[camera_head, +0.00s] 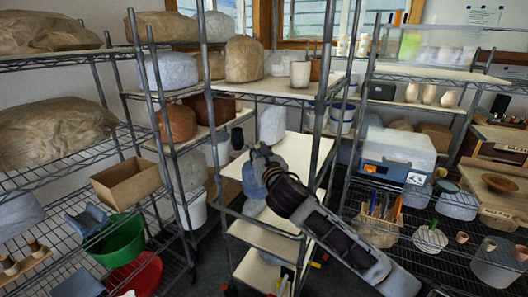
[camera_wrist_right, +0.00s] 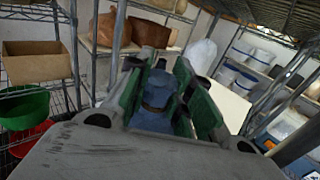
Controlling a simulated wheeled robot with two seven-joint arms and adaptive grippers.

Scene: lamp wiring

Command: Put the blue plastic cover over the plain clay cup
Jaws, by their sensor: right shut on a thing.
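My right gripper (camera_head: 262,160) reaches in from the lower right, in front of the middle rack. It is shut on the blue plastic cover (camera_head: 254,182), which hangs by the fingers. In the right wrist view the blue cover (camera_wrist_right: 158,95) sits between the two green-sided fingers. A plain pale cup (camera_head: 300,74) stands on the top board of the middle rack, above and beyond the gripper, and looks like the plain clay cup. A brown cup (camera_head: 316,69) stands just right of it. The cover and the pale cup are apart. My left gripper is not in view.
A whitish wrapped form (camera_head: 272,126) stands on the middle board behind the gripper. Rack posts (camera_head: 322,100) rise close by. A brown wrapped form (camera_head: 244,59) is left of the pale cup. Several small cups (camera_head: 429,94) line the right rack. The top board's front has free room.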

